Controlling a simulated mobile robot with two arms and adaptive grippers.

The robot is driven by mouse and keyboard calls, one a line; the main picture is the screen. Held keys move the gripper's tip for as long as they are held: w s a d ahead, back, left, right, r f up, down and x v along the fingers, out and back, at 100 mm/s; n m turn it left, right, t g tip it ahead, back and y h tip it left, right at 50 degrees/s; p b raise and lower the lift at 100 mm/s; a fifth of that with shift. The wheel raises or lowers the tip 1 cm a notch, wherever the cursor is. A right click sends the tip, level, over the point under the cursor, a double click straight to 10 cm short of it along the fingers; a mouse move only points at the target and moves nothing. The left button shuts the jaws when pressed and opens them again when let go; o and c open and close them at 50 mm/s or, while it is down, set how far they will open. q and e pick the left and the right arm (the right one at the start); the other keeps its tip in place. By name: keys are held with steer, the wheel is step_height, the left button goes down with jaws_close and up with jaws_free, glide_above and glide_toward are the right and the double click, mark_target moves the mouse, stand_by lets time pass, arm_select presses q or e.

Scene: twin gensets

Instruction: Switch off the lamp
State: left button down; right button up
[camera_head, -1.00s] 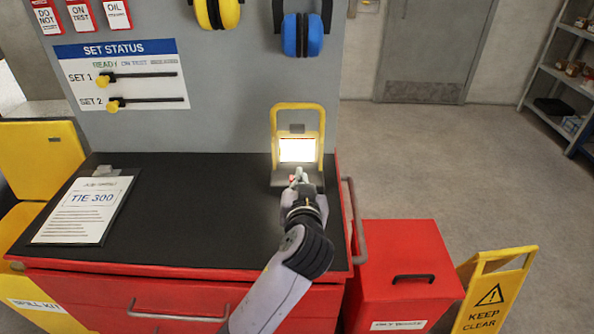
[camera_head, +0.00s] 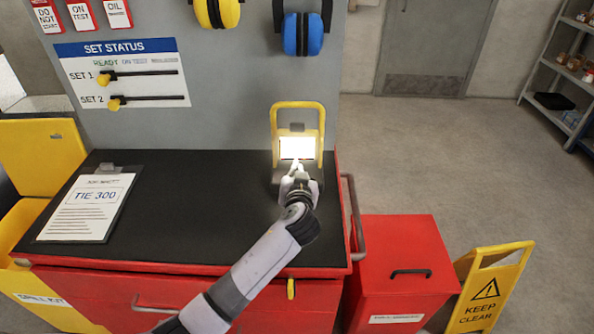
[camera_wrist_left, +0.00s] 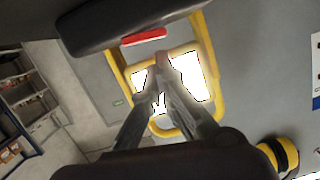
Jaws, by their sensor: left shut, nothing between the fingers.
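The lamp (camera_head: 297,147) is a yellow-framed work light standing at the back right of the black worktop. Its panel glows bright white. My left gripper (camera_head: 297,168) is shut and empty, directly in front of the lamp's lower part, and hides some of its base. In the left wrist view, the fingertips (camera_wrist_left: 160,63) come together in front of the glowing panel of the lamp (camera_wrist_left: 190,72). A red switch-like strip (camera_wrist_left: 144,37) shows beside the panel there, a little apart from the fingertips in the picture. Whether the fingertips touch the lamp I cannot tell. My right gripper is out of view.
A clipboard (camera_head: 85,207) lies at the left of the black worktop (camera_head: 190,210). A grey board (camera_head: 235,115) with sliders and ear defenders rises behind. A red bin (camera_head: 405,270) and a yellow "keep clear" sign (camera_head: 490,285) stand right of the cabinet. The middle worktop is clear.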

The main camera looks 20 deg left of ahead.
arm_select(q)
steer(key=shift+f, duration=0.35)
